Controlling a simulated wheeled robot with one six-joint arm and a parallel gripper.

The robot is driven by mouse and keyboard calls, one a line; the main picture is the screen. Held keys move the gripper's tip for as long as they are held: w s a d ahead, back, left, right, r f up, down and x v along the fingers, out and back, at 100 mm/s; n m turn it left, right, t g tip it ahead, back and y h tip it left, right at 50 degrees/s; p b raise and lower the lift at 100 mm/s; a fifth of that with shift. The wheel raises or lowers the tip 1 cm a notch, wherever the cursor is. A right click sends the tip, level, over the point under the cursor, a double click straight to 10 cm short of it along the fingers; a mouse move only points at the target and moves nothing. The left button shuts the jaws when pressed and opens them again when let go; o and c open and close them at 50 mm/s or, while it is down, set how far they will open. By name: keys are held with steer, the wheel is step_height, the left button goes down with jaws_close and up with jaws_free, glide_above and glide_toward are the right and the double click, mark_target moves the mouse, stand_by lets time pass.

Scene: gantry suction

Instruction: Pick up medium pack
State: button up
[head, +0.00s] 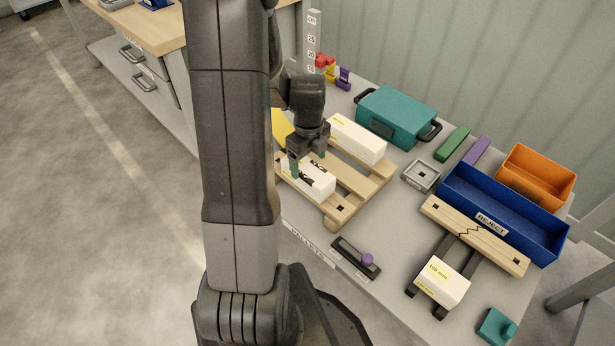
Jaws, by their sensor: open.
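Three white packs are in view. One pack (312,182) with dark marks on it lies on the near part of the wooden pallet (345,212). A longer pack (357,139) lies behind it on the same pallet. A pack with yellow labels (443,282) rests on dark forks at the front right. No readable name shows which is the medium pack. My gripper (307,166) is open and points down at the near pallet pack, with a green finger beside its left part. Whether the fingers touch the pack cannot be told; the gripper and its shadow partly hide it.
A teal case (396,116) stands behind the pallet. A blue reject bin (502,214) and an orange bin (536,176) are at right. A cracked wooden board (475,235) lies before the blue bin. A slider with a purple knob (356,257) sits at the front edge.

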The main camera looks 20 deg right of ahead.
mark_target(308, 168)
steer(key=f, duration=0.1)
steer(key=f+b, duration=0.1)
steer(key=f, duration=0.3)
steer(key=shift+s+a+b, duration=0.25)
steer(key=shift+s+b, duration=0.05)
steer(key=shift+c, duration=0.2)
steer(key=c, duration=1.3)
